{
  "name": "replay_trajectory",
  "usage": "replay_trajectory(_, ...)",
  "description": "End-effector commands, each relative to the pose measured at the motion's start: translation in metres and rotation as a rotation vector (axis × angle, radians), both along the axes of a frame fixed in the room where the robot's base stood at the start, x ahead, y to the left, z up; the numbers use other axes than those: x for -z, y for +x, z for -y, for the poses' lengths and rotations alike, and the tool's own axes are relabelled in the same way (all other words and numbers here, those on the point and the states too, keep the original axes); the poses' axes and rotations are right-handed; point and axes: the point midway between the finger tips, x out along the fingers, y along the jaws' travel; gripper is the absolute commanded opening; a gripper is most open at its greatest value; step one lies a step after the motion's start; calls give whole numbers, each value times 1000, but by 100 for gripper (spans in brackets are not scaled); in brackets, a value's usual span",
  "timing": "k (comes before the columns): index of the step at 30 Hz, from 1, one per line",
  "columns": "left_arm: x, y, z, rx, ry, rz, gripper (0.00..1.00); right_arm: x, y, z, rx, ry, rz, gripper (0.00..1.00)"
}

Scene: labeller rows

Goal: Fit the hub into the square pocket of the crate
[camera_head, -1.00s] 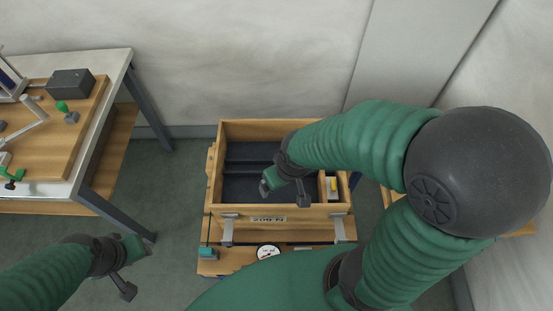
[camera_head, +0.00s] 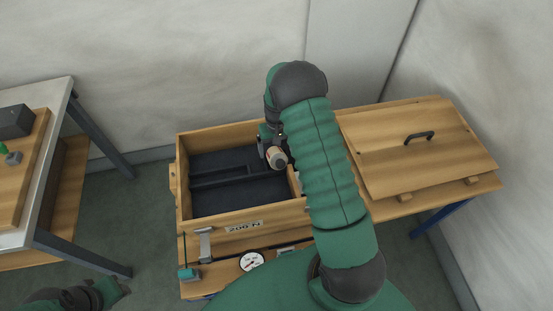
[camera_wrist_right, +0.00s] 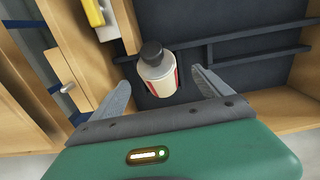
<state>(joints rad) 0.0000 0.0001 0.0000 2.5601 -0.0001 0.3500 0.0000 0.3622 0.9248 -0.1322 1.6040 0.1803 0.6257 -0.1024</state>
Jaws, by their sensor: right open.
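The wooden crate (camera_head: 246,126) stands open, with dark lining and dark dividers inside. My right gripper (camera_head: 270,138) is over its right side. In the right wrist view the gripper (camera_wrist_right: 160,88) is open, with a pale bottle-like piece (camera_wrist_right: 160,75) between its spread fingers; the piece has a dark cap and a red mark. I cannot tell whether this is the hub or whether the fingers touch it. It shows as a tan cylinder (camera_head: 276,157) in the head view. I cannot make out the square pocket. My left gripper (camera_head: 112,289) is at the bottom left, partly cut off.
A wooden lid (camera_head: 418,150) with a dark handle lies right of the crate. A gauge (camera_head: 251,261) and metal latches (camera_head: 205,244) are at its front. A yellow and white item (camera_wrist_right: 93,12) sits beside an inner wall. Another table (camera_head: 42,190) stands left.

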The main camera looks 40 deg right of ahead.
Motion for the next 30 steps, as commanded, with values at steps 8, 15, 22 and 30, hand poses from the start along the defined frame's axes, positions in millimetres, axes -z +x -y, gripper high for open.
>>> replay_trajectory(8, 3, 0, 0, 0, 0, 0, 36, 38, 1, 4, 2, 1, 0, 89)
replay_trajectory(15, 5, 0, 0, 0, 0, 0, 36, 73, 4, 6, 1, 1, 0, 89)
replay_trajectory(22, 4, 0, 0, 0, 0, 0, 36, 73, 4, 6, 1, 0, 2, 86)
replay_trajectory(30, 4, 0, 0, 0, 0, 0, 36, 73, 4, 6, 1, 0, 2, 51)
